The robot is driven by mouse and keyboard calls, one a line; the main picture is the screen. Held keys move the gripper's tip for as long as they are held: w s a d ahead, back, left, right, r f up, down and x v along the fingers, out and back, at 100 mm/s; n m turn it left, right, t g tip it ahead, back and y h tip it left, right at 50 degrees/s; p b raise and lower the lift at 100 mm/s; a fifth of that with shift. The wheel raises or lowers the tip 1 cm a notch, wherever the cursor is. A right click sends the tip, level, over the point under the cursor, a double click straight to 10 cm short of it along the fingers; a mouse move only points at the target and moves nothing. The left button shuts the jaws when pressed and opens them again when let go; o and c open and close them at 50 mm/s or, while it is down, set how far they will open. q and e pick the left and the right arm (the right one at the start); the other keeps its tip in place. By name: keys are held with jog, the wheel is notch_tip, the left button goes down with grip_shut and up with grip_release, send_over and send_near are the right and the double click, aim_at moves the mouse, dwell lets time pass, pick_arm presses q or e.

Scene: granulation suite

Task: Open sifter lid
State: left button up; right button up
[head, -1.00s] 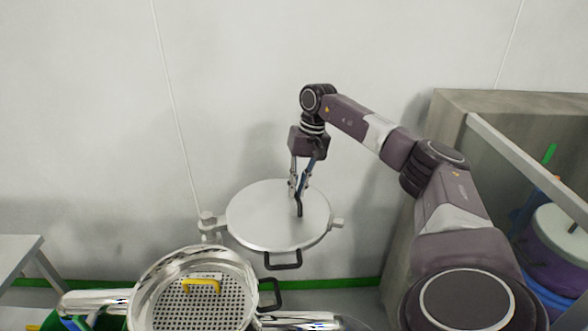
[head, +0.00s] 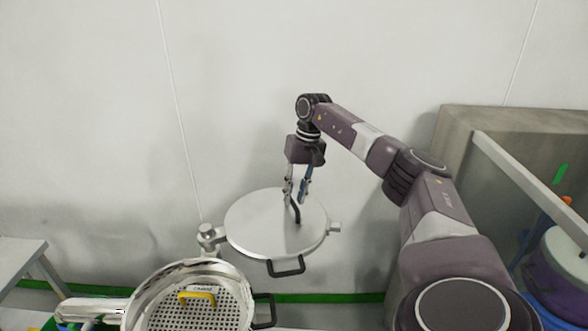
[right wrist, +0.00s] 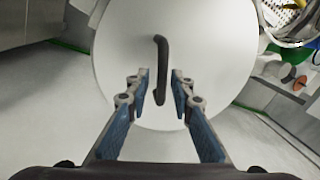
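The round steel sifter lid (head: 262,232) is swung out to the right of the sifter bowl (head: 236,270) and hangs level on its side pivot (head: 208,236). The bowl is uncovered and shows a perforated screen (head: 205,312) with a yellow handle (head: 197,298). My right gripper (head: 297,202) points down at the lid's dark top handle (head: 296,213). In the right wrist view, my right gripper (right wrist: 163,75) has its fingers apart, with the handle (right wrist: 160,62) between and just beyond the tips, no grip visible. My left gripper is not in view.
A grey cabinet (head: 500,120) with a pale rail and a purple drum (head: 560,268) stand at the right. A light table (head: 20,258) is at the left edge. The white wall is close behind the lid.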

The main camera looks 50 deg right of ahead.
jog(key=shift+a+r, duration=0.1)
jog(key=shift+r, duration=0.3)
jog(key=r, duration=0.3)
jog(key=d+r, duration=0.1)
jog(key=r, duration=0.3)
jog(key=s+d+r, duration=0.1)
jog(key=r, duration=0.3)
jog(key=shift+s+d, duration=0.1)
jog(key=shift+f, duration=0.1)
